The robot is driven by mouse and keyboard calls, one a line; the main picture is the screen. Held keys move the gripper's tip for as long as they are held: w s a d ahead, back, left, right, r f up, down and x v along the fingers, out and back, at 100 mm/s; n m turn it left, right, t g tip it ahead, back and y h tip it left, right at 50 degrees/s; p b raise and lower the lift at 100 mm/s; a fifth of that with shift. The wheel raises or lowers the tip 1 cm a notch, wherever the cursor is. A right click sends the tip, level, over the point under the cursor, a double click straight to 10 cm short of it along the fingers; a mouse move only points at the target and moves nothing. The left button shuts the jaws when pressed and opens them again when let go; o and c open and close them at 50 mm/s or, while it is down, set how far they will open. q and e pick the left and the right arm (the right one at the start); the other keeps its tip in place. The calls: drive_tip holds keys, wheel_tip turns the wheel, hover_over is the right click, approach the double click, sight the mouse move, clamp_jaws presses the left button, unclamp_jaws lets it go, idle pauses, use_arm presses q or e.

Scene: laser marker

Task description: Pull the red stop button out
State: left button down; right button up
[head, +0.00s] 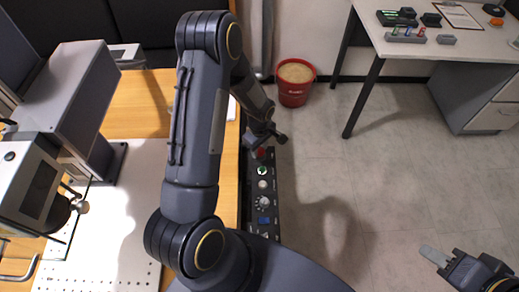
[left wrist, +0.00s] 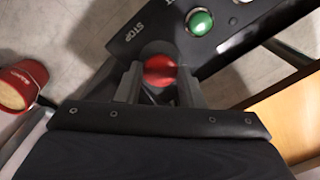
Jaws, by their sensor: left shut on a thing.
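The red stop button (left wrist: 160,70) sits at the end of the black control panel (left wrist: 203,40), beside the word STOP. My left gripper (left wrist: 158,82) has one finger on each side of the button and is shut on it. In the head view the button (head: 261,153) shows only partly, below my left gripper (head: 264,143) at the panel's far end. Whether the button is in or out cannot be told. My right gripper (head: 436,256) is at the lower right, over the floor, away from the panel; its finger gap is not clear.
A green button (left wrist: 199,21) is next to the red one. More controls, including a blue one (head: 264,220), run along the panel. The wooden table (head: 150,105) with the marker machine (head: 70,95) is left.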

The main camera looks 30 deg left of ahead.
use_arm(q)
drive_tip(key=c, duration=0.9)
unclamp_jaws()
drive_tip(key=shift+r, duration=0.15)
drive_tip(key=shift+c, duration=0.2)
drive_tip(key=shift+r, duration=3.95)
